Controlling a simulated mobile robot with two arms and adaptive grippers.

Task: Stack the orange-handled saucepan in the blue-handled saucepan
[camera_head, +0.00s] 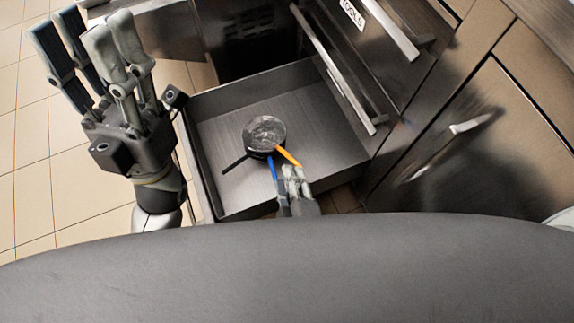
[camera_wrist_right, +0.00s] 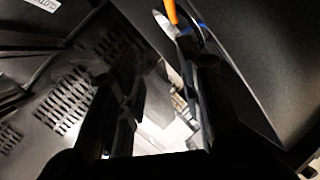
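The orange-handled saucepan (camera_head: 265,132) sits in the open drawer, at the top of what looks like a nested stack. Its orange handle (camera_head: 288,157) points to the lower right. A blue handle (camera_head: 272,169) comes out below it, but the blue-handled saucepan's body is mostly hidden. My right gripper (camera_head: 293,171) is beside the handle ends. The right wrist view shows its fingers (camera_wrist_right: 160,55) apart with nothing between them, and the orange handle (camera_wrist_right: 172,12) beyond the tips. My left gripper (camera_head: 88,35) is open and empty, raised left of the drawer.
A black handle (camera_head: 234,163) sticks out left from the stack. The drawer (camera_head: 325,150) has free floor around the pans. Cabinet fronts with bar handles (camera_head: 335,70) stand to the right, one labelled TOOLS. Tiled floor (camera_head: 30,190) lies at the left.

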